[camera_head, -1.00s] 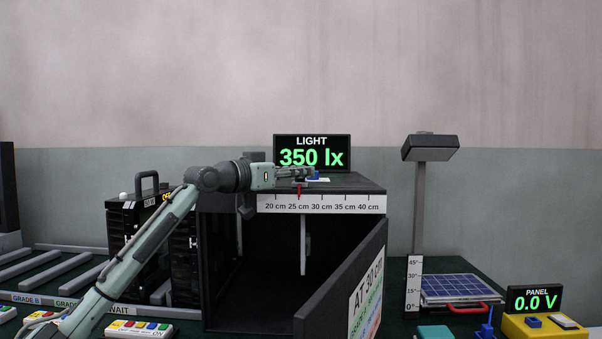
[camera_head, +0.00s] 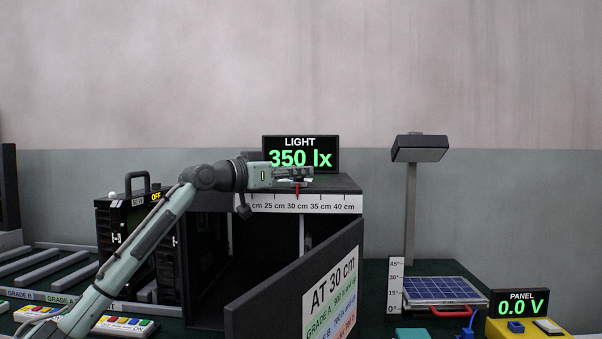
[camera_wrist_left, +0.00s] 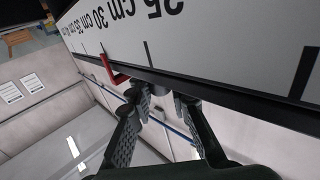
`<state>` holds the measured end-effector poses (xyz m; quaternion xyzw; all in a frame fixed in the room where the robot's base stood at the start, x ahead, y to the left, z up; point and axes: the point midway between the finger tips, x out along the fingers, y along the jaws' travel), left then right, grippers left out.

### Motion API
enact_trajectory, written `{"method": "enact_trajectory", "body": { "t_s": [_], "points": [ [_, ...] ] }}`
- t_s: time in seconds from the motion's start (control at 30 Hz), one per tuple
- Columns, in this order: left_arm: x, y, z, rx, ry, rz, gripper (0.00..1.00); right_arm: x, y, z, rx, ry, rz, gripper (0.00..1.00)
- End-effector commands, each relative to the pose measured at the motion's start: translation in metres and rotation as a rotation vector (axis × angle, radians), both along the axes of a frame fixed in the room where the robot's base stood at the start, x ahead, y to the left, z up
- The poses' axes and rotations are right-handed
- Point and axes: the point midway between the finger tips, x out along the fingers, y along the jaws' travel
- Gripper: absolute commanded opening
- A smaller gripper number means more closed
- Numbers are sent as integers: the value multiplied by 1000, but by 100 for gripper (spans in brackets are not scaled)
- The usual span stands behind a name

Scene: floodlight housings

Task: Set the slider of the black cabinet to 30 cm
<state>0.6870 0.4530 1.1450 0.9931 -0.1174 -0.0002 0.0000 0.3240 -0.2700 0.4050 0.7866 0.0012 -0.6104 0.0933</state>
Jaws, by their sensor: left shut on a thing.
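The black cabinet (camera_head: 335,185) stands mid-picture with its door (camera_head: 262,303) swung open. A white scale (camera_head: 330,203) runs along its top front edge. The slider's red pointer (camera_head: 297,190) is at about the 30 cm mark in the head view. It also shows as a red hook in the left wrist view (camera_wrist_left: 112,70), by the scale's edge. My left gripper (camera_head: 303,174) is at the cabinet's top, shut on the slider, whose gripped part is mostly hidden by the fingers. In the left wrist view its fingers (camera_wrist_left: 165,100) are beside the scale. My right gripper is out of view.
A light display (camera_head: 300,155) reads 350 lx behind the cabinet. A black housing (camera_head: 125,230) stands at the left, by rollers. At the right are a lamp post (camera_head: 410,210), a solar panel (camera_head: 443,290) and a panel display (camera_head: 519,303) reading 0.0 V.

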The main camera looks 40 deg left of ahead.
Motion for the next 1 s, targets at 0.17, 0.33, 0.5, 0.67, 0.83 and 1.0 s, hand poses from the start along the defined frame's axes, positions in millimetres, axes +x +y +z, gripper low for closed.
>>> {"method": "enact_trajectory", "body": {
  "t_s": [0.17, 0.33, 0.5, 0.67, 0.83, 1.0],
  "points": [
    [0, 0, 0, 0, 0, 0, 35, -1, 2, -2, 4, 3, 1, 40],
    [0, 0, 0, 0, 0, 0, 41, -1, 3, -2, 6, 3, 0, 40],
    [0, 0, 0, 0, 0, 0, 41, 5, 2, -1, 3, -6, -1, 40],
    [-10, 3, -1, 1, 1, 2, 41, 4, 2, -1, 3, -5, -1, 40],
    [-33, 9, -3, 2, 5, 2, 41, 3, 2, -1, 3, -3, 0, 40],
    [-60, 14, -3, -1, 4, -1, 41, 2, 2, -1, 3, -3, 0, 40]
  ]
}}
